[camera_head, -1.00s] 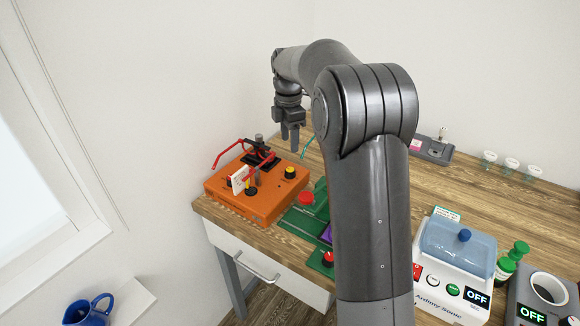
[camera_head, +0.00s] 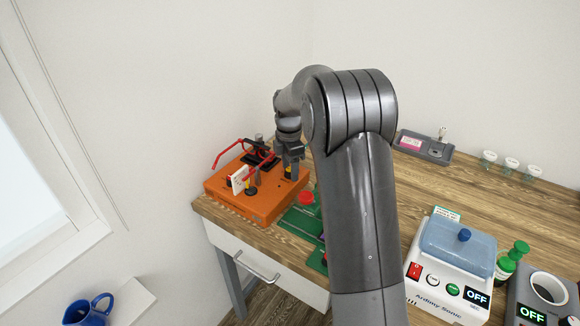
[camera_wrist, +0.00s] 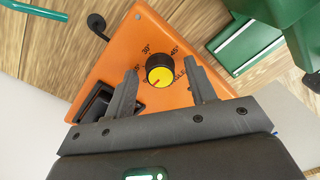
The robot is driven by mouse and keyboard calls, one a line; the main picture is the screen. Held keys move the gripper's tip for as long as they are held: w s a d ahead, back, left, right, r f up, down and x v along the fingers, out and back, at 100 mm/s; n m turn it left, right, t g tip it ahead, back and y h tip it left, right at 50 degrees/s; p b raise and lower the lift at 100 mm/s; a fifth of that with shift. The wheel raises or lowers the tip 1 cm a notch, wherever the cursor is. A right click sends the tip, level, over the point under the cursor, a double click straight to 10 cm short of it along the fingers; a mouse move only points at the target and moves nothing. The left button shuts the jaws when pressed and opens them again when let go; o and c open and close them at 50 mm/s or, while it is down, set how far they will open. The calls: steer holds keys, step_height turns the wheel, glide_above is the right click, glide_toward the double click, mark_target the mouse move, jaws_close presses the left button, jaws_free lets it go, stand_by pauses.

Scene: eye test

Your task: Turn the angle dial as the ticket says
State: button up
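The angle dial (camera_wrist: 160,71), a black knob with a yellow cap, sits on an orange machine (camera_head: 226,197). In the wrist view, printed marks around it include 30° and 45°; another is partly hidden by a finger. I cannot read its exact setting. My gripper (camera_wrist: 160,67) is open, one finger on each side of the dial, with gaps visible; I see no contact. In the head view my gripper (camera_head: 291,167) is low over the machine's right corner and mostly hides the dial. A white card (camera_head: 240,179), perhaps the ticket, stands on the machine; its writing is unreadable.
Red handles (camera_head: 229,152) and a black clamp rise from the machine near my gripper. A green device with a red knob (camera_head: 306,198) stands close to its right.

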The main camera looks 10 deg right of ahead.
steer(key=c, duration=1)
steer(key=shift+o, duration=0.2)
